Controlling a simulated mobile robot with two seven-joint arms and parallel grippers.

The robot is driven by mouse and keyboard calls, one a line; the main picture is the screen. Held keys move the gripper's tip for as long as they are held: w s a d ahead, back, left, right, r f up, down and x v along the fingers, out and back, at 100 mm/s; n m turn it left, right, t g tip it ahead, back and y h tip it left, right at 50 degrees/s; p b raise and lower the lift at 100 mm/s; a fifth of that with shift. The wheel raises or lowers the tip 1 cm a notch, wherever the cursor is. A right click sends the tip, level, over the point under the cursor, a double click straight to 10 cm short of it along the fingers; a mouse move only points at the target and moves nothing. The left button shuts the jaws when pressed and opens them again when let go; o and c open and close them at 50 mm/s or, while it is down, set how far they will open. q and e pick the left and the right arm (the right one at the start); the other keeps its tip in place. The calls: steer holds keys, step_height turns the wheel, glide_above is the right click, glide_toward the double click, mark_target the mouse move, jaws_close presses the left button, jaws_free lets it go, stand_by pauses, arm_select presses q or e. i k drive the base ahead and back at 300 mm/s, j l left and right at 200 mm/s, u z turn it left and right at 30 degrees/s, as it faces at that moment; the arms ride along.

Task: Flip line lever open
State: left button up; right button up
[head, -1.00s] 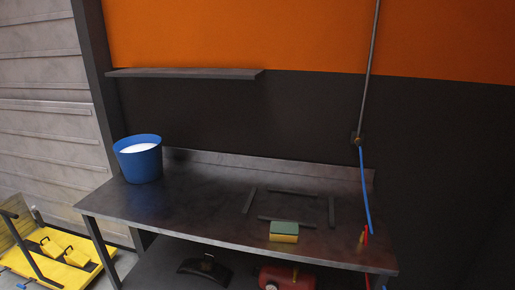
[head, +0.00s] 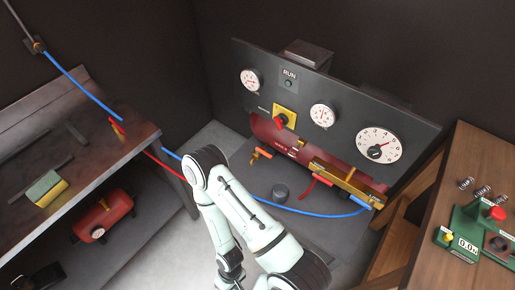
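No lever in the head view carries a readable "line" label. An orange lever (head: 351,172) stands up from a long brass fitting (head: 345,185) at the lower front of a dark gauge panel (head: 300,85). A curved red handle (head: 308,189) hangs at that fitting's left end. A smaller orange-handled valve (head: 260,154) is to the left. A red selector knob (head: 281,121) sits on a yellow plate. One of my white arms (head: 245,215) rises from the bottom middle and folds back down, apart from the levers in the picture. Neither gripper shows.
A metal bench (head: 100,150) at left holds a sponge (head: 46,188); a red tank (head: 103,215) is below. A wooden bench (head: 450,180) at right holds a green device (head: 475,230).

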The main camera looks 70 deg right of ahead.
mark_target(369, 205)
steer(key=k+z, duration=0.1)
steer(key=z, duration=2.8)
